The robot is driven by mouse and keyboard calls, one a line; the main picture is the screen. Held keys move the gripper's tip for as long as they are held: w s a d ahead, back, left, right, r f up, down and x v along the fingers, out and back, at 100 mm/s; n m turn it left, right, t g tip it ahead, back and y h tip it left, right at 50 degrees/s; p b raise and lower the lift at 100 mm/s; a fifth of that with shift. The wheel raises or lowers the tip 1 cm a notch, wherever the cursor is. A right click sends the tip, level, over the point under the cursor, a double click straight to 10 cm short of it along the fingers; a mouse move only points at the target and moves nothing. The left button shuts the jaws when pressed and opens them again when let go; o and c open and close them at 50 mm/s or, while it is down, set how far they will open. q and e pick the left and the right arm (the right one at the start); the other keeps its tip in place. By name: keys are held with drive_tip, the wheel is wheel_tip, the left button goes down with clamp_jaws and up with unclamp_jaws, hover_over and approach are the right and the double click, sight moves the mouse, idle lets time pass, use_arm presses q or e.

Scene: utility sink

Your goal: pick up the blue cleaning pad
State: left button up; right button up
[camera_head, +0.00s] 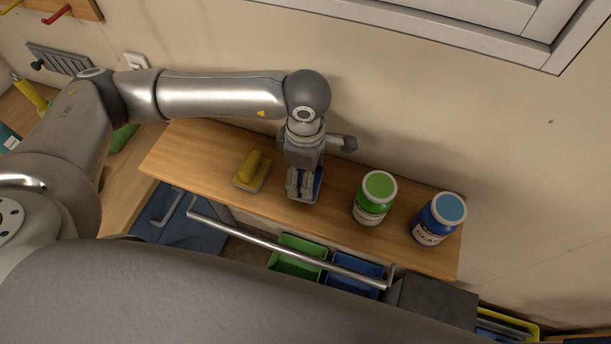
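The blue cleaning pad (318,188) lies on the wooden shelf (210,150), mostly hidden under my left gripper; only blue edges of it show. My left gripper (301,190) points down right over the pad, with its fingers at the pad's handle area. Whether the fingers are open or shut on the pad cannot be made out from above. My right gripper is not in view.
A yellow cleaning pad (250,173) lies to the left of the gripper on the shelf. A green-lidded jar (374,198) and a blue-lidded jar (438,219) stand to the right. A metal rail (285,249) runs along the shelf's front, above green (296,262) and blue bins (352,272).

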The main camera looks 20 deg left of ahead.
use_arm(q)
drive_tip(key=s+d+r+b, duration=0.2)
drive_tip(key=s+r+b, duration=0.3)
drive_tip(key=s+r, duration=0.6)
drive_tip(key=shift+s+d, duration=0.4)
drive_tip(key=shift+s, duration=1)
